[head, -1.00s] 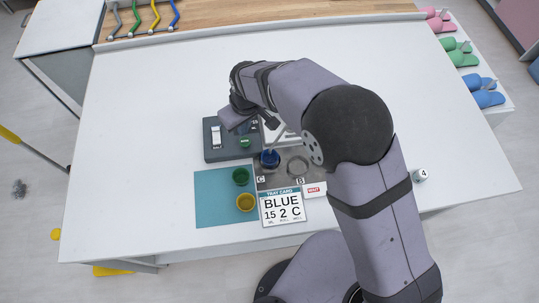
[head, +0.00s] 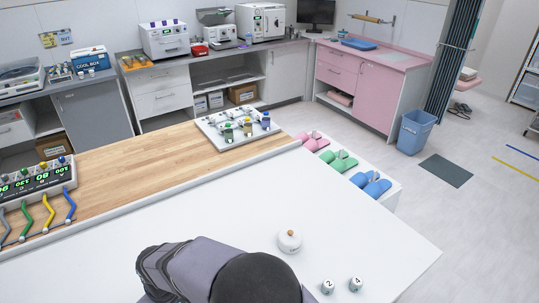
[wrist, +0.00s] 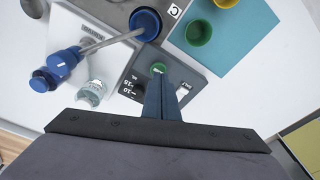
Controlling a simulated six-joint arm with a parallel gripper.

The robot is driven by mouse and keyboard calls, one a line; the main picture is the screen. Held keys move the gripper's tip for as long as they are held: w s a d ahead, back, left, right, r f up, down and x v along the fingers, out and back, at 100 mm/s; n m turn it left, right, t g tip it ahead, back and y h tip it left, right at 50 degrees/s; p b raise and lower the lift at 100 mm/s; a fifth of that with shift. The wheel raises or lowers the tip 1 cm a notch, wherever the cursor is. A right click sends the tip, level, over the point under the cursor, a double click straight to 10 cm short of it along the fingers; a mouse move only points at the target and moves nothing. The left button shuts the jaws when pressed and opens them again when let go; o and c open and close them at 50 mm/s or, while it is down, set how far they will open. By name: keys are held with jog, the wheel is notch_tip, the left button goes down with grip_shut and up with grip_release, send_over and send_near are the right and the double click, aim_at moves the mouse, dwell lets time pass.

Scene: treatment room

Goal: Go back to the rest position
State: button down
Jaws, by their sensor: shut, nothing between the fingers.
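In the wrist view my gripper (wrist: 163,82) is shut and empty. Its fingers appear over the dark grey switch box (wrist: 193,72), which has a green button (wrist: 158,68) and white labels. I cannot tell whether they touch it. Beyond the box are a blue cup (wrist: 145,20), and a green cup (wrist: 198,32) and a yellow cup (wrist: 227,2) on a teal mat (wrist: 238,42). In the head view only part of my arm shows at the bottom; my gripper is out of that picture.
Left of my fingers are blue-topped items (wrist: 62,62), a metal rod and a clear jar (wrist: 92,92). In the head view a white lidded pot (head: 289,241) and two numbered pieces (head: 327,286) stand on the white table (head: 385,235). Slippers (head: 340,161) lie beyond its edge.

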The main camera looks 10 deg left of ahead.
jog(key=s+d+f+m+g+h, duration=0.1)
jog(key=s+d+f+h, duration=0.15)
jog(key=d, duration=0.65)
jog(key=s+d+f+m+g+h, duration=0.1)
jog(key=s+d, duration=0.2)
jog(key=d, duration=0.6)
jog(key=w+d+r+m, duration=0.2)
jog(key=d+r+m, duration=0.1)
jog(key=d, duration=0.6)
jog(key=w+d+r+m+t+y, duration=0.1)
jog(key=d+r+m, duration=0.3)
jog(key=d, duration=0.6)
jog(key=w+d+r+m+y, duration=0.1)
jog(key=w+d+r+m, duration=0.3)
jog(key=d, duration=0.5)
jog(key=shift+d+m+t, duration=0.3)
jog(key=shift+d+m, duration=0.1)
jog(key=shift+m, duration=0.1)
